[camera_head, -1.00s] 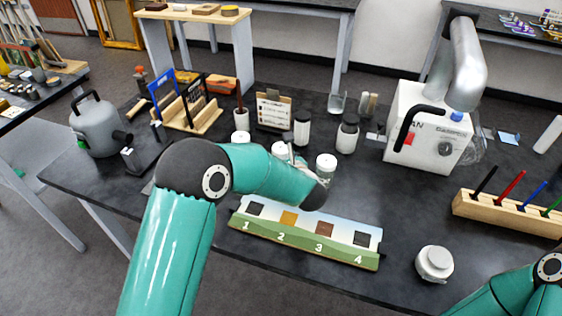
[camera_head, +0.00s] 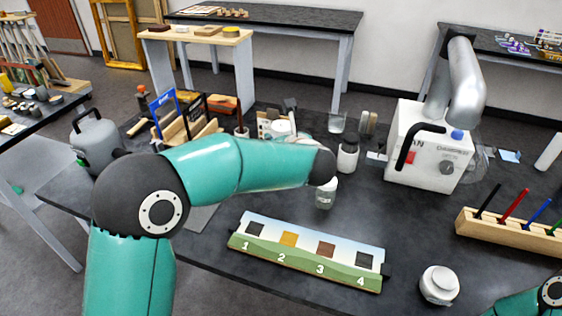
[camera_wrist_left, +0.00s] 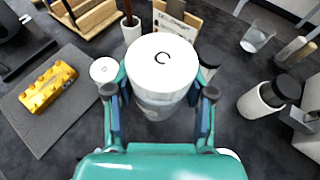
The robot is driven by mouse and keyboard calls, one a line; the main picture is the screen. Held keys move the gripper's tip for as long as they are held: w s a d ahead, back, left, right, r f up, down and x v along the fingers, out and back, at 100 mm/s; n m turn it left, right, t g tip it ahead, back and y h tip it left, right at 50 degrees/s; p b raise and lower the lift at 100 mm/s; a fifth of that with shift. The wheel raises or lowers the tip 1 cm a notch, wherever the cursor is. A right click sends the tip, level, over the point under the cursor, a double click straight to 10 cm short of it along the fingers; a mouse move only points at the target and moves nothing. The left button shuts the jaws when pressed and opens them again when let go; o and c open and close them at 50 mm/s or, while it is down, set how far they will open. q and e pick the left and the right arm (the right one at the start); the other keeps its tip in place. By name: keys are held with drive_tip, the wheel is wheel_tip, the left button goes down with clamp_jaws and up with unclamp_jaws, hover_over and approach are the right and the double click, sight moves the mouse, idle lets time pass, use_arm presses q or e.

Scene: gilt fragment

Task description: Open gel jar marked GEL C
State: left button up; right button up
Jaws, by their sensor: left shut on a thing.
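My left gripper (camera_wrist_left: 158,95) is shut around a jar with a white lid (camera_wrist_left: 162,60) marked C. The lid is on, and a clear, pale body shows below it between the fingers. Whether the jar's base touches the table is unclear. Another white-lidded jar (camera_head: 327,194) stands on the table by my left wrist, its marking unreadable. A smaller white lid (camera_wrist_left: 104,69) is left of the held jar in the wrist view. My right gripper is out of view.
A numbered sample board (camera_head: 305,252) lies in front. A white lidded pot (camera_head: 439,285) stands at front right, near my right arm. A dark-capped bottle (camera_head: 347,156), a white machine (camera_head: 425,150) and a wooden pen block (camera_head: 510,230) stand beyond. A gilt piece (camera_wrist_left: 47,87) lies on a grey mat.

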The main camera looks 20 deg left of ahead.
sight(281, 126)
use_arm(q)
wheel_tip(281, 126, up, 7)
drive_tip(key=shift+f, duration=0.1)
drive_tip(key=o, duration=0.7)
clamp_jaws()
drive_tip(key=shift+s, duration=0.1)
